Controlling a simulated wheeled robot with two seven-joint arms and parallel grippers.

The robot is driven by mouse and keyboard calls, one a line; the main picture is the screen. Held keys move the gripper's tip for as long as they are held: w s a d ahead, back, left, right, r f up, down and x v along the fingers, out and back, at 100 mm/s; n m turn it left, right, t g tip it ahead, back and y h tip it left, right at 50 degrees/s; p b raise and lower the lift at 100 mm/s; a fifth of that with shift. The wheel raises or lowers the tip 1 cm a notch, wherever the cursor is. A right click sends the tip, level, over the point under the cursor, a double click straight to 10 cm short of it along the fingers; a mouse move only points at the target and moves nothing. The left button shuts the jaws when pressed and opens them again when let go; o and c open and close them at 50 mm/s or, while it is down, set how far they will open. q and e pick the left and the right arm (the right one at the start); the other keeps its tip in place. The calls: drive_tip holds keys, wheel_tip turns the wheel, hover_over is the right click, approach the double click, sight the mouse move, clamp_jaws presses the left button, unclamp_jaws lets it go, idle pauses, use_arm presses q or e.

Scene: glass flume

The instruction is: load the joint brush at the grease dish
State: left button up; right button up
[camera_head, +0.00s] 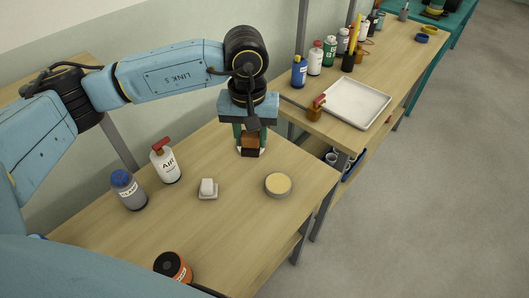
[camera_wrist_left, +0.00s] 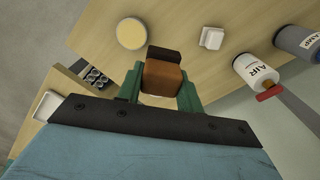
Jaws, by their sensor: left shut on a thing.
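The joint brush (camera_head: 250,142), a brown block with a dark lower end, is between the green fingers of my left gripper (camera_head: 250,138), which is shut on it. It also shows in the left wrist view (camera_wrist_left: 163,76). The brush is upright, at the back of the near table; a pale thing shows partly behind or below it, mostly hidden. The grease dish (camera_head: 278,185), round with yellow grease, sits on the table in front and to the right of the brush, apart from it. It also shows in the left wrist view (camera_wrist_left: 131,33). My right gripper is not in view.
An orange tin (camera_head: 172,267) is at the front. The farther bench holds a white tray (camera_head: 356,102) and several bottles. Table around the grease dish is clear.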

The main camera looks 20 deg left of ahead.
use_arm(q)
drive_tip(key=w+d+f+n+p, duration=0.1)
drive_tip(key=w+d+n+p, duration=0.1)
drive_tip(key=n, duration=0.5)
drive_tip(key=n+p, duration=0.3)
drive_tip(key=n, duration=1.9)
hover_over(277, 184)
wheel_tip(277, 184, down, 7)
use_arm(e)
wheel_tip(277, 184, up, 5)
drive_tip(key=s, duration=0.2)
use_arm(q)
drive_tip(key=shift+w+f+b, duration=0.1)
drive_tip(key=shift+f+b, duration=2.2)
drive_tip(key=shift+f, duration=0.4)
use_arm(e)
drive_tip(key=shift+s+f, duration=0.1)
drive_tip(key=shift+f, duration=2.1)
use_arm(q)
drive_tip(key=shift+f+b, duration=0.4)
drive_tip(key=shift+f, duration=0.2)
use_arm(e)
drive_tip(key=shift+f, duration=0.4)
use_arm(q)
drive_tip(key=shift+r, duration=0.15)
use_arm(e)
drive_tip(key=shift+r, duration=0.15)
